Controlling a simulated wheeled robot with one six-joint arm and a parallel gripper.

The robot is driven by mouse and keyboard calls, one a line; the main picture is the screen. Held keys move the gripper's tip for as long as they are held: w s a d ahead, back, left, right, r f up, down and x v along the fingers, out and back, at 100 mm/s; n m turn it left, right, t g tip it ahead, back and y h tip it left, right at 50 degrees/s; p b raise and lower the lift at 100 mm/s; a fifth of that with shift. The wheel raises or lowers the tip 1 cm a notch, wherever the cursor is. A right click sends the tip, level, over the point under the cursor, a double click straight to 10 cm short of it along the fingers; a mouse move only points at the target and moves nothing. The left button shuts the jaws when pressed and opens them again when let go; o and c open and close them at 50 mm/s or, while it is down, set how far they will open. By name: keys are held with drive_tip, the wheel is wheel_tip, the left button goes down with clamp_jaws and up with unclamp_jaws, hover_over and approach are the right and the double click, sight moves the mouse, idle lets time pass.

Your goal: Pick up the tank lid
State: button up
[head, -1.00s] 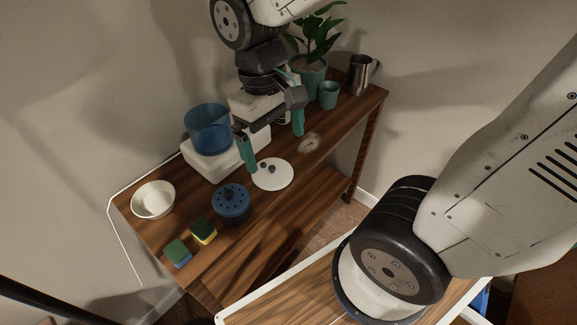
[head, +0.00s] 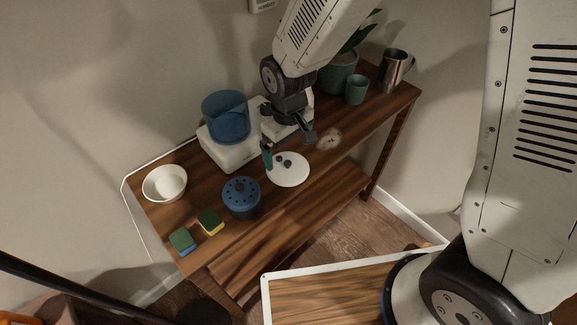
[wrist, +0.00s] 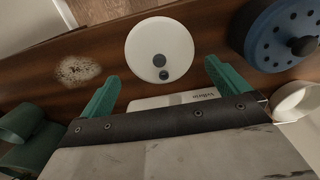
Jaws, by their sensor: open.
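The tank lid, a white round disc (head: 288,175) with two small dark knobs, lies flat on the wooden table. It also shows in the wrist view (wrist: 143,43), ahead of and between my fingers. My gripper (head: 289,150) is open and empty above the table, at the lid's back edge in the head view. Its two green fingers also show in the wrist view (wrist: 163,85), spread wide with nothing between the tips. A white appliance base (head: 230,152) with a clear blue tank (head: 227,118) stands behind and left of the lid.
A dark blue pot with a lid (head: 241,200) stands left of the disc. Farther left are a white bowl (head: 165,184) and two sponges (head: 210,222). A pale stain (head: 329,139), green cup (head: 356,90), plant pot (head: 340,76) and metal pitcher (head: 394,71) are right.

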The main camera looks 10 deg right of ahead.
sight(288, 163)
wheel_tip(288, 163, down, 6)
drive_tip(key=shift+w+r, duration=0.1)
drive_tip(key=shift+r, duration=0.15)
drive_tip(key=shift+c, duration=0.3)
drive_tip(key=c, duration=1.1)
